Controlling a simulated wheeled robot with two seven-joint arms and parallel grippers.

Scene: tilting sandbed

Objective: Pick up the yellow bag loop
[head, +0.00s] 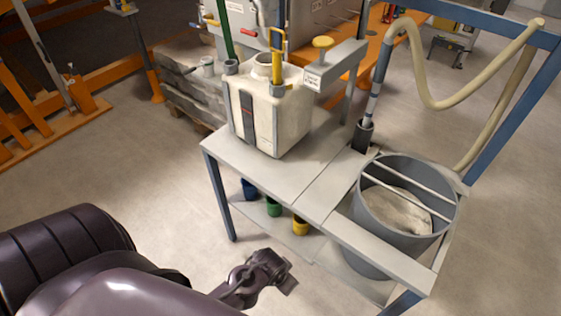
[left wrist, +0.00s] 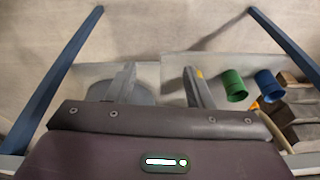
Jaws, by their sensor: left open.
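The yellow bag loop (head: 278,60) stands upright above a white bag (head: 268,112) with a dark stripe, on the grey table (head: 318,185). A green strap rises beside it, at the bag's left. My left gripper (head: 279,271) is low in front of the table, well below and apart from the loop. In the left wrist view my left gripper (left wrist: 160,86) has its two fingers wide apart, with nothing between them. The loop does not show in that view. My right gripper is in neither view.
Blue, green (head: 273,206) and yellow cups stand on the lower shelf. A grey bucket (head: 372,240) of sand sits at the table's right, with a beige hose (head: 440,104) above. A yellow knob (head: 323,42) on a grey arm is right of the loop.

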